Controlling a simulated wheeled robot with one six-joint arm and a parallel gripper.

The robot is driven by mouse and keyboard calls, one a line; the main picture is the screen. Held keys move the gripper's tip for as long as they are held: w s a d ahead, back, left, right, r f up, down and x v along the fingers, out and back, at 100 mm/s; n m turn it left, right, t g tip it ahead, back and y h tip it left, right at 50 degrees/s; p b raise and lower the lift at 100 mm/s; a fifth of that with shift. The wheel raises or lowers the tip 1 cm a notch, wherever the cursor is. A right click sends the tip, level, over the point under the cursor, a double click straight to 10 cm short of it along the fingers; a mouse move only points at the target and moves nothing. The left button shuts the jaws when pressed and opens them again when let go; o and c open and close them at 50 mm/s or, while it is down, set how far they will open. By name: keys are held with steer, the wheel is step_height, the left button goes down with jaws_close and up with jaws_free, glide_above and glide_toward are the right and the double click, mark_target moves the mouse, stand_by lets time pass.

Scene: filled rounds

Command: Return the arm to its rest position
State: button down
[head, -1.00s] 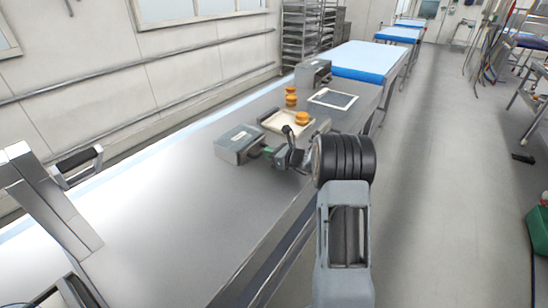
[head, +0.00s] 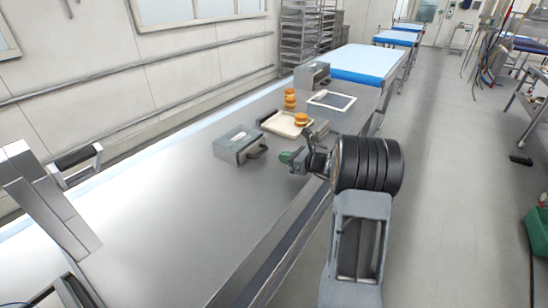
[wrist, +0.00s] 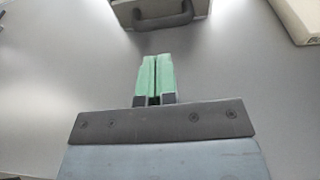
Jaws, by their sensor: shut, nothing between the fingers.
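My gripper (head: 287,156) is over the metal table (head: 170,215), near its right edge in the head view. In the wrist view its green fingers (wrist: 155,78) are pressed together with nothing between them. A grey box with a dark handle (head: 238,144) stands just left of the gripper, apart from it. The wrist view shows its handle (wrist: 165,22) at the top, ahead of the fingertips.
Beyond the gripper, a cream tray (head: 272,127) holds an orange-brown round (head: 301,119). A stack of similar rounds (head: 290,98) stands behind it. The near table is clear.

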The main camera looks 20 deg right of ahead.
steer(key=v, duration=0.6)
steer(key=shift+d+b, duration=0.15)
steer(key=shift+b, duration=0.2)
steer(key=s+a+n+g, duration=0.1)
steer(key=a+n, duration=0.1)
steer(key=a, duration=0.1)
steer(key=s+a+r+n+g, duration=0.1)
steer(key=s+a+n+g, duration=0.1)
steer(key=a, duration=0.2)
steer(key=s+a+n+g, duration=0.1)
steer(key=a+n, duration=0.2)
steer(key=shift+s+a+r+g, duration=0.15)
steer(key=shift+s+g, duration=0.05)
steer(key=shift+g, duration=0.2)
steer(key=s+a+n+g+h, duration=0.1)
steer(key=s+a+n+g, duration=0.1)
steer(key=s+a+n, duration=0.1)
steer(key=s+a+n+g, duration=0.2)
steer(key=s+a+n, duration=0.2)
steer(key=n, duration=0.1)
steer(key=shift+s+h, duration=0.35)
steer(key=shift+h, duration=0.05)
steer(key=s+n+h, duration=0.7)
steer(key=s+n, duration=0.4)
steer(key=n, duration=0.3)
steer(key=shift+a, duration=0.2)
